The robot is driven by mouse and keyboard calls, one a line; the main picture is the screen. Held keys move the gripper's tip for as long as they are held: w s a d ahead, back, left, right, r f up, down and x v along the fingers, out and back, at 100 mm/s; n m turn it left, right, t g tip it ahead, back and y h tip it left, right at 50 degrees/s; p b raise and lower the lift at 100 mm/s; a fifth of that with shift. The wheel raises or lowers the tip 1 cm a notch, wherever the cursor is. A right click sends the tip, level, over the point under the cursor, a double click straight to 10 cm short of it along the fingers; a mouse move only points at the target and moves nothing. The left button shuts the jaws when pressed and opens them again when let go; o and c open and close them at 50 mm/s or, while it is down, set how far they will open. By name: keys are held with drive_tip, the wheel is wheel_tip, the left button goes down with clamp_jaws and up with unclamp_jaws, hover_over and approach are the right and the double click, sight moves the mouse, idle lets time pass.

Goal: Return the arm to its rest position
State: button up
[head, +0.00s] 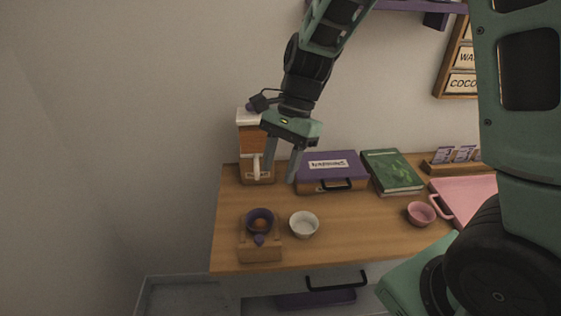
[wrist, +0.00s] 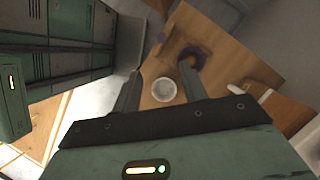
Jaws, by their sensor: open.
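My gripper (head: 281,167) hangs from my green and black arm above the back left part of the wooden table. Its two fingers are spread apart with nothing between them in the head view. In the wrist view my gripper (wrist: 158,82) is also open, and a white bowl (wrist: 164,90) shows on the table below and beyond the fingers. The fingers are in front of the dispenser and the purple box in the head view; I cannot tell whether they touch either.
A dispenser (head: 252,140), a purple-lidded box (head: 320,180) and a green book (head: 392,172) stand along the back. A wooden grinder (head: 259,248), white bowl (head: 304,224), pink bowl (head: 421,213) and pink tray (head: 466,190) are on the table (head: 350,240). A purple shelf (head: 415,5) is above.

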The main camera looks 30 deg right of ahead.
drive_tip(key=shift+d+r, duration=0.1)
drive_tip(key=shift+r, duration=0.15)
idle(0.3)
drive_tip(key=s+a+n+t+h, duration=0.1)
drive_tip(key=s+a+n, duration=0.3)
drive_tip(key=s+n, duration=0.5)
drive_tip(key=s+a+n+h+b, duration=0.1)
drive_tip(key=s+a+n, duration=0.3)
drive_tip(key=s+n, duration=0.6)
drive_tip(key=shift+r+n+t+h+b, duration=0.35)
drive_tip(key=shift+n+h, duration=0.45)
drive_tip(key=shift+n, duration=0.3)
drive_tip(key=shift+w, duration=0.1)
